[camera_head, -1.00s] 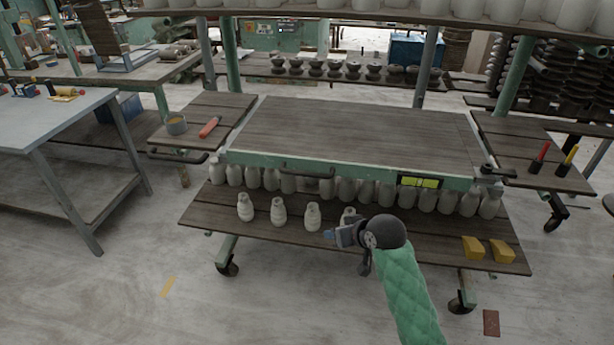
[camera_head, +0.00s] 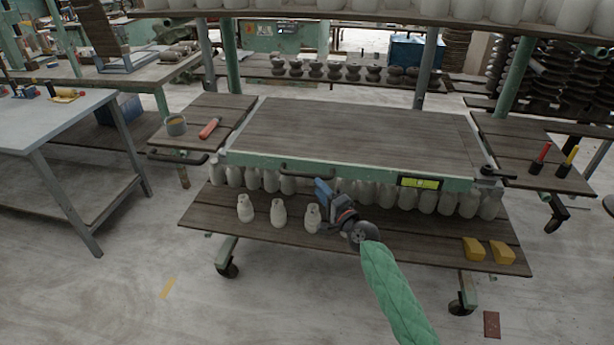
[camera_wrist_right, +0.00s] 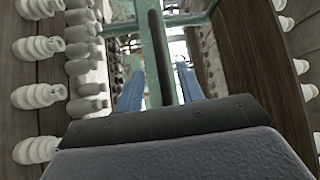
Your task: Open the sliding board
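The sliding board (camera_head: 350,135) is a wide wooden panel in a green frame on the wheeled cart. A dark bar handle (camera_head: 300,172) is on its green front edge. My right gripper (camera_head: 322,187) is just below and in front of the handle's right end. In the right wrist view its two blue fingers (camera_wrist_right: 158,88) are spread, and the dark handle (camera_wrist_right: 160,50) runs between them in the picture. I cannot tell whether the fingers touch it. My left gripper is not in view.
A lower shelf (camera_head: 375,242) carries several pale bottles (camera_head: 245,208) and two yellow blocks (camera_head: 474,248). Side boards hold a cup (camera_head: 176,125), a red tool (camera_head: 209,128) and two upright handled tools. A grey table (camera_head: 55,120) stands at left.

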